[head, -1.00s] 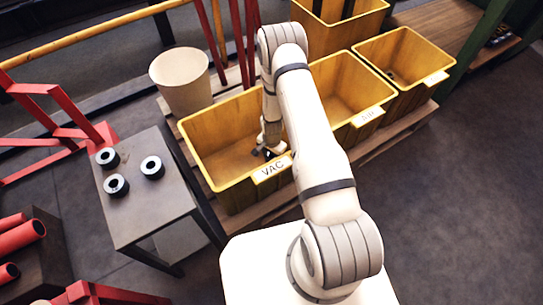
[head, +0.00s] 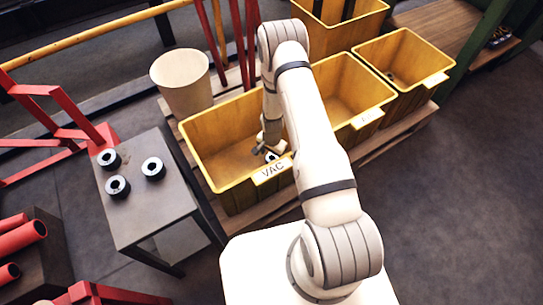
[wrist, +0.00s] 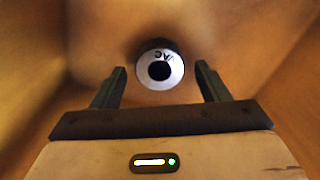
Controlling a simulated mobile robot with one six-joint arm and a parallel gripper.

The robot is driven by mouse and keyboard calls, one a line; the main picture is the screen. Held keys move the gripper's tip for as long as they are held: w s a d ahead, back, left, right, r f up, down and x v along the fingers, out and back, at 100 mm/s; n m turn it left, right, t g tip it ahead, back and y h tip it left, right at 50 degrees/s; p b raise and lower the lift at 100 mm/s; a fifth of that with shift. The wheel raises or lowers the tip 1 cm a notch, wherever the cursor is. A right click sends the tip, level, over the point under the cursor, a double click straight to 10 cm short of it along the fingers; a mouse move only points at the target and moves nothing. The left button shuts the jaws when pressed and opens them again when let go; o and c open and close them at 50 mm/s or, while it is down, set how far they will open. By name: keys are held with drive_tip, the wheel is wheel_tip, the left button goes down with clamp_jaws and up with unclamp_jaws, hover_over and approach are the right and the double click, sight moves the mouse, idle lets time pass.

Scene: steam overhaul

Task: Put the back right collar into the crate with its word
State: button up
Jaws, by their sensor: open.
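A dark collar with a white top face marked VAC (wrist: 160,68) lies face up inside the yellow crate labelled VAC (head: 200,168). In the head view the collar (head: 271,157) shows only in part beside my gripper (head: 262,149). In the wrist view my gripper (wrist: 160,85) is open, with its two fingers apart on either side of the collar and clear space between. Three more collars stand on the grey table: one at the back left (head: 109,160), one at the right (head: 153,168) and one at the front (head: 117,187).
A second yellow crate (head: 376,98) stands right of the VAC crate, partly behind my arm. A third crate (head: 421,81) is further right; their labels are too small to read. A beige bin (head: 184,92) stands behind the VAC crate. Red metal frames (head: 60,135) stand at the left.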

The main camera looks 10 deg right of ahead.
drive_tip(key=s+r+n+p, duration=0.2)
drive_tip(key=r, duration=1.6)
drive_tip(key=s+r+n+p, duration=0.1)
drive_tip(key=s+r+n, duration=0.2)
drive_tip(key=r, duration=1.5)
drive_tip(key=s+r+n+t, duration=0.1)
drive_tip(key=s+r+n, duration=0.4)
drive_tip(key=s+r, duration=1)
drive_tip(key=s, duration=0.3)
drive_tip(key=shift+s+a, duration=0.15)
drive_tip(key=shift+a, duration=0.1)
drive_tip(key=shift+r, duration=0.1)
